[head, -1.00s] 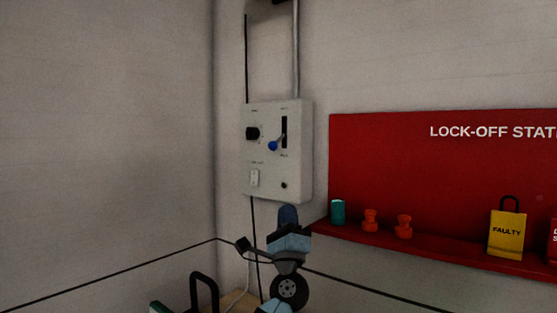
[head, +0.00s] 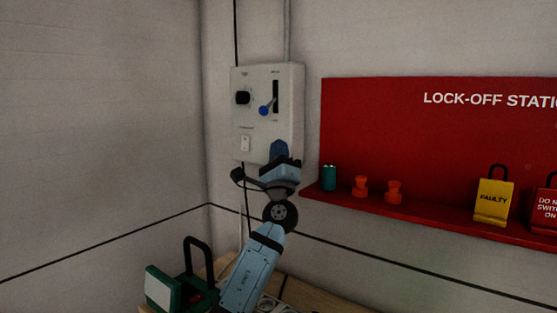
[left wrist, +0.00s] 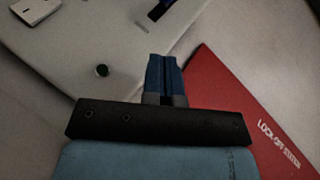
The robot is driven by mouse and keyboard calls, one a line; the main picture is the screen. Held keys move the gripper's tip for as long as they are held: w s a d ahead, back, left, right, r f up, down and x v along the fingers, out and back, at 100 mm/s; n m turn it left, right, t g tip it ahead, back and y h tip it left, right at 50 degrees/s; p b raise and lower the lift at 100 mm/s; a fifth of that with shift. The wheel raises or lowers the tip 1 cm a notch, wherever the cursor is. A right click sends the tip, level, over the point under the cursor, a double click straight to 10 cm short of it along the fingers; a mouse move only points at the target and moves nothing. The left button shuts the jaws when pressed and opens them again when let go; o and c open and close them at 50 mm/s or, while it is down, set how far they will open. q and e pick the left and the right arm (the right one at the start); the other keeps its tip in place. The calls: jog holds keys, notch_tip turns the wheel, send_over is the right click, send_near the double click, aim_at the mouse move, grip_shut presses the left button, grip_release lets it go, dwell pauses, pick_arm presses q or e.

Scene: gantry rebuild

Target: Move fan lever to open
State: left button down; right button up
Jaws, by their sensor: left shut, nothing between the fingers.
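A pale grey control box (head: 288,130) hangs on the wall near the corner. The fan lever (head: 265,110) on it has a blue knob and sits beside a dark vertical slot, with the knob toward the slot's lower end. My left gripper (head: 279,147) is just below the box, pointing up, shut and empty. In the left wrist view its blue fingers (left wrist: 164,75) are together in front of the box's face (left wrist: 75,45). The lever's blue knob (left wrist: 158,10) shows partly at the top edge there. I cannot tell if the fingers touch the box. My right gripper is not in view.
The box also carries a black knob (head: 243,98) and a white switch (head: 245,143). A red lock-off board (head: 380,120) with a shelf is to the right, holding a teal cylinder (head: 329,178) and a yellow padlock (head: 493,203). A green padlock-like item (head: 163,288) is at lower left.

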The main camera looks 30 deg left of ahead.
aim_at(269, 106)
pick_arm(q)
jog(key=x, duration=0.4)
jog(key=shift+s+r+p, duration=0.1)
jog(key=shift+s+p, duration=0.1)
jog(key=shift+p, duration=0.2)
jog(key=shift+s+a+r+p, duration=0.2)
jog(key=shift+a+r+p, duration=0.2)
jog(key=shift+r, duration=0.2)
jog(key=shift+s+a+r+p, duration=0.25)
jog(key=shift+a+r+p, duration=0.05)
jog(key=shift+a+r, duration=0.3)
